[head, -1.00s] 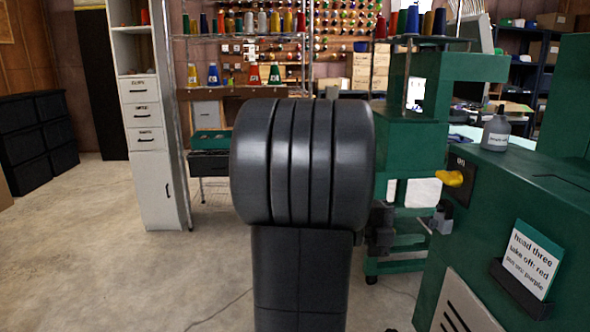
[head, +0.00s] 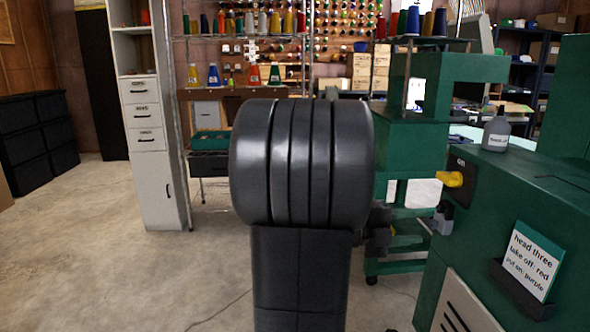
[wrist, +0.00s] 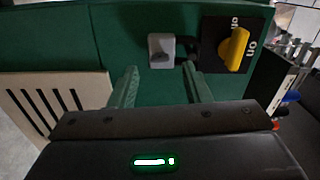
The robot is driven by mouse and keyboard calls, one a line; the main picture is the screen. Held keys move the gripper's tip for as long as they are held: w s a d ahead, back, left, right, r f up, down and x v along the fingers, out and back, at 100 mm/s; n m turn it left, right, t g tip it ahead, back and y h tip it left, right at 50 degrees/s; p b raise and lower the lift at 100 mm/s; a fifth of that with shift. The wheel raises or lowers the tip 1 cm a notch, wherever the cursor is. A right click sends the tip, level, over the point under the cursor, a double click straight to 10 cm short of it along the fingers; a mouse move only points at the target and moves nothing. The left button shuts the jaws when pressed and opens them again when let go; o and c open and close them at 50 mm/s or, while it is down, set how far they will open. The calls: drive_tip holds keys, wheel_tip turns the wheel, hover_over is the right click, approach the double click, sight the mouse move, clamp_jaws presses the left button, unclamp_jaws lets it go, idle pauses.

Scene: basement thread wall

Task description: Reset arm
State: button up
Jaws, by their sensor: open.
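My gripper (wrist: 160,84) shows in the wrist view with its two fingers spread apart and nothing between them. It faces the green machine's panel. A small grey box with a dark front (wrist: 161,50) lies just beyond the fingertips, and I see no contact with it. A yellow rotary switch (wrist: 234,48) on a black plate marked "on" sits to its right. In the head view the yellow switch (head: 449,179) is on the machine's side. My dark arm (head: 302,165) fills the middle of the head view and hides most of my gripper there.
The green machine (head: 500,225) stands close on the right, with a grey bottle (head: 496,132) on top and a card (head: 533,260) reading "head three, take off: red, put on: purple". Thread cones stand on shelves behind. A white cabinet (head: 150,150) is left. The floor at left is clear.

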sight(430, 222)
drive_tip(key=a+p, duration=0.2)
drive_tip(key=a, duration=0.9)
drive_tip(key=d+b, duration=0.3)
drive_tip(key=d, duration=1)
drive_tip(key=shift+d, duration=0.35)
drive_tip(key=shift+w+d+r+n+p, duration=0.1)
drive_tip(key=shift+d+r+n+p, duration=0.15)
drive_tip(key=shift+p, duration=0.4)
drive_tip(key=n+p, duration=0.3)
drive_tip(key=shift+a+r+n, duration=0.1)
drive_tip(key=shift+a+n, duration=0.05)
drive_tip(key=shift+n, duration=0.1)
drive_tip(key=n+p, duration=0.4)
drive_tip(key=shift+p, duration=0.3)
drive_tip(key=n+p, duration=0.5)
drive_tip(key=n, duration=0.1)
drive_tip(key=shift+w, duration=0.15)
drive_tip(key=shift+n+p, duration=0.7)
drive_tip(key=shift+n, duration=0.5)
